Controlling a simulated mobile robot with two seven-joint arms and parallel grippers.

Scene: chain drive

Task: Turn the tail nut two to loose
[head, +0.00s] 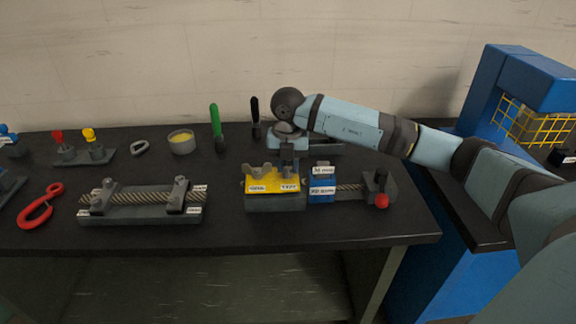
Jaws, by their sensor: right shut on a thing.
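A grey block with a yellow top plate (273,187) stands near the front middle of the table, with small white labels too small to read surely. A grey wing nut (263,169) shows on its left part. My right gripper (289,163) points down onto the right part of this block and is shut on a nut there, mostly hidden by the fingers. I cannot tell from the labels which nut is number two. My left gripper is not in view.
A blue block with a cable and a red-knobbed clamp (380,190) stands just right. A rope fixture (142,204), red hook (40,206), shackle (140,147), yellow-filled cup (182,142) and green-handled tool (216,127) lie left. A blue machine (520,105) with yellow mesh stands at right.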

